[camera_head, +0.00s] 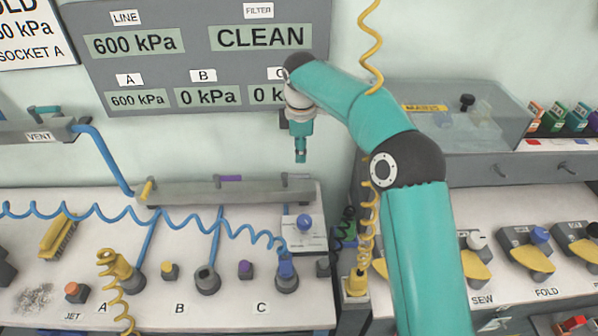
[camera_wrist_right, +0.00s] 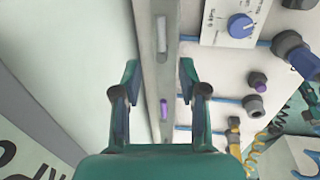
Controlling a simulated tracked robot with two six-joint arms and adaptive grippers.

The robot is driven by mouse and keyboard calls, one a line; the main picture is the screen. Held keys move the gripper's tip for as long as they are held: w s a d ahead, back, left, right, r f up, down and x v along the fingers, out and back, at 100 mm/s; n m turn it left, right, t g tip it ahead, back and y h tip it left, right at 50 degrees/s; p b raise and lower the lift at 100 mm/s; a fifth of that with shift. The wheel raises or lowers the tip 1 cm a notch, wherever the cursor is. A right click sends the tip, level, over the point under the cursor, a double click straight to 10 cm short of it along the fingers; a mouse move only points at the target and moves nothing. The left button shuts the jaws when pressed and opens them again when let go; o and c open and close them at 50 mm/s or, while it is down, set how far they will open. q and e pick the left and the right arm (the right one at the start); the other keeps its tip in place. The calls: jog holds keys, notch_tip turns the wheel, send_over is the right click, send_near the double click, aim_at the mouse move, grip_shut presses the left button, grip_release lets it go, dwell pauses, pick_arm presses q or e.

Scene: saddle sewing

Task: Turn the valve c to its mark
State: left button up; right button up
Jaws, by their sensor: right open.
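The valve rail (camera_head: 185,194) runs along the back of the left bench, with a yellow lever (camera_head: 147,190) and a purple lever (camera_head: 228,179) on it. A grey lever at its right end, which looks like valve c (camera_head: 297,178), is small; its mark is not clear. My right gripper (camera_head: 300,157) points down above this end. In the wrist view the right gripper (camera_wrist_right: 159,88) is open and empty, its fingers on either side of the rail (camera_wrist_right: 149,60). The pale lever (camera_wrist_right: 161,34) and the purple lever (camera_wrist_right: 164,109) show there. My left gripper is out of view.
A pressure panel (camera_head: 200,70) hangs behind; its C reading is partly hidden by my arm. A blue-knobbed box (camera_head: 303,240) and a blue plug (camera_head: 286,268) stand just in front of the rail's right end. Blue coiled hose (camera_head: 110,213) crosses the bench.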

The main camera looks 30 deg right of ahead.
aim_at(300, 175)
jog(key=f, duration=0.3)
jog(key=w+f+p, duration=0.1)
jog(key=f, duration=0.3)
jog(key=d+f, duration=0.1)
jog(key=f, duration=0.2)
jog(key=shift+w+f, duration=0.2)
jog(key=shift+w, duration=0.15)
grip_shut()
